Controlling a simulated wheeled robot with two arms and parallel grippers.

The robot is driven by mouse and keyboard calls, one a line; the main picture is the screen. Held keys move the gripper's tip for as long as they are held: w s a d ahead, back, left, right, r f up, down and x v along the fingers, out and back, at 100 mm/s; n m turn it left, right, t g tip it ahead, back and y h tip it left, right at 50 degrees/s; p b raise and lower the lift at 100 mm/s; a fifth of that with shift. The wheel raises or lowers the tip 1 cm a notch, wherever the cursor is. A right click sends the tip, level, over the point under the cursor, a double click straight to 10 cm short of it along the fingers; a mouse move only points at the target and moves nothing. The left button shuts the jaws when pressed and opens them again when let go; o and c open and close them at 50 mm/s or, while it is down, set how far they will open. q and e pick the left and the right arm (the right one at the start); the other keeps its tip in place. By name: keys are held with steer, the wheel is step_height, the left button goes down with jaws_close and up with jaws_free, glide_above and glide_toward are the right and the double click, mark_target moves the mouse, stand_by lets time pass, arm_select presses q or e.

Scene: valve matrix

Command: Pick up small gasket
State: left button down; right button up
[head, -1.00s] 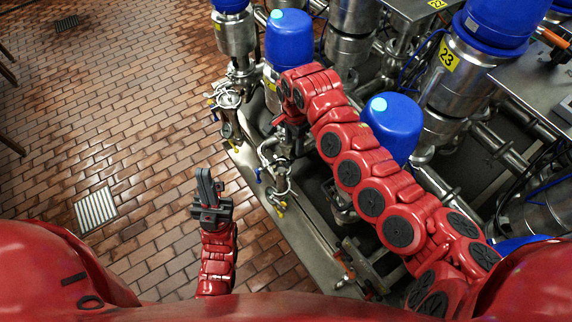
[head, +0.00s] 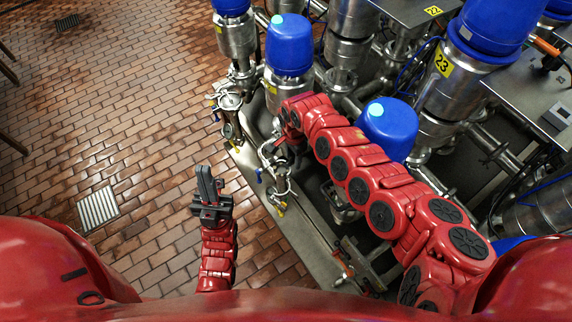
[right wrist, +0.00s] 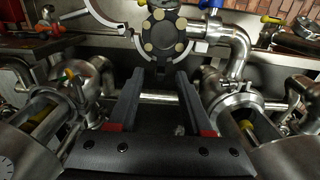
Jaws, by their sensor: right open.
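I cannot make out the small gasket for certain in either view. In the right wrist view my right gripper (right wrist: 158,78) is open, its two dark fingers with red bases wide apart and nothing held between them. Its fingers point towards steel pipework and a round bolted flange (right wrist: 163,33). In the head view the right gripper is mostly hidden by my red right arm, which reaches down among the valves. My left gripper (head: 207,180) is over the brick floor, left of the valve frame, with its fingers close together and empty.
Blue-capped steel valves (head: 289,45) stand close around my right arm, another blue cap (head: 390,128) beside it. In the right wrist view a curved pipe (right wrist: 238,50) and clamped fittings (right wrist: 236,100) flank the fingers. The brick floor (head: 110,130) at left is open, with a drain grate (head: 97,208).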

steer(key=shift+c, duration=0.3)
jaws_close()
steer(key=shift+r, duration=0.2)
